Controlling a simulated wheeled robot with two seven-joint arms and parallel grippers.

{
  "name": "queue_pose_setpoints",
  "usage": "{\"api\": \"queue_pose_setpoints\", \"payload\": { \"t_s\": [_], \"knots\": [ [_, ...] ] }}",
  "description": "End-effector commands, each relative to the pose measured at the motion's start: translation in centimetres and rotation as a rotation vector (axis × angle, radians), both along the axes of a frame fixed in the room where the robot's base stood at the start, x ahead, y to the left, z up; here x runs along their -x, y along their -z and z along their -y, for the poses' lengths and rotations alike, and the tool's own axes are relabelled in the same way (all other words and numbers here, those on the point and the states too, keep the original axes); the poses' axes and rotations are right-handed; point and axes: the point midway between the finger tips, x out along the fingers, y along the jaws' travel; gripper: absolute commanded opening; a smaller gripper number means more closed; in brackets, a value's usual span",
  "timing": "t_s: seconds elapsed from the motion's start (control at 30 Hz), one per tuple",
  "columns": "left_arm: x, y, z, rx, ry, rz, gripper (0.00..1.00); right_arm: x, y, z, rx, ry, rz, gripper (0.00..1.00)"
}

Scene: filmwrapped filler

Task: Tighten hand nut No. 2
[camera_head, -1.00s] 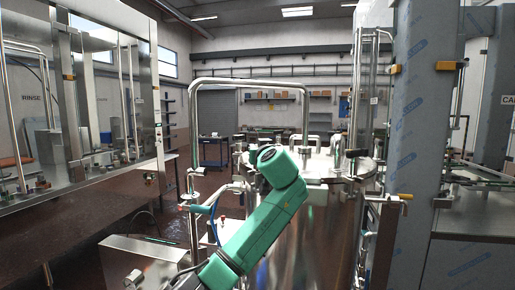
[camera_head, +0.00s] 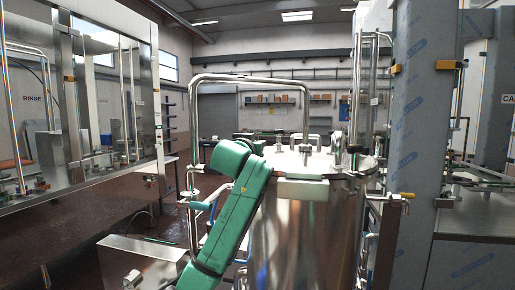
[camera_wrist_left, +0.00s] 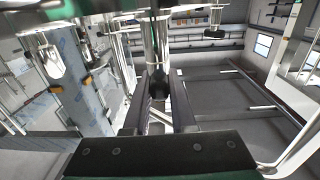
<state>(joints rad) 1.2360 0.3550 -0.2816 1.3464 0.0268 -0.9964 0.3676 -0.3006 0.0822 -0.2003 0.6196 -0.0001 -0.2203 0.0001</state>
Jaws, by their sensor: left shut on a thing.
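My left gripper (camera_wrist_left: 158,85) has its two dark fingers on either side of a black knob, which appears to be a hand nut (camera_wrist_left: 157,84), on a bright metal post (camera_wrist_left: 158,40). It is shut on this nut; its number cannot be read. In the head view my green left arm reaches up from the bottom to the near side of the steel tank (camera_head: 305,240); its fingertips cannot be made out there. Another dark fitting (camera_head: 354,148) stands at the right of the tank's lid (camera_head: 322,165). My right gripper is not in view.
A bent steel pipe (camera_head: 250,79) arches behind my arm. A film-wrapped column (camera_head: 418,110) stands close on the right, and a glazed steel cabinet (camera_head: 95,100) on the left. A steel box (camera_head: 145,262) sits low at the front left.

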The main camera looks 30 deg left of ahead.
Motion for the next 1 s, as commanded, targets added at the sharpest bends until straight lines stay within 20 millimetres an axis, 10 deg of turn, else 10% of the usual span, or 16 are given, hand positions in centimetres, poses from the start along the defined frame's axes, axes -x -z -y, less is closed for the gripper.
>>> {"api": "queue_pose_setpoints", "payload": {
  "t_s": [1.0],
  "knots": [
    [0.0, -0.1, -0.2, -0.001, 0.756, -0.001, 0.0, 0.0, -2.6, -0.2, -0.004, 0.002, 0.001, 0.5]
  ]
}}
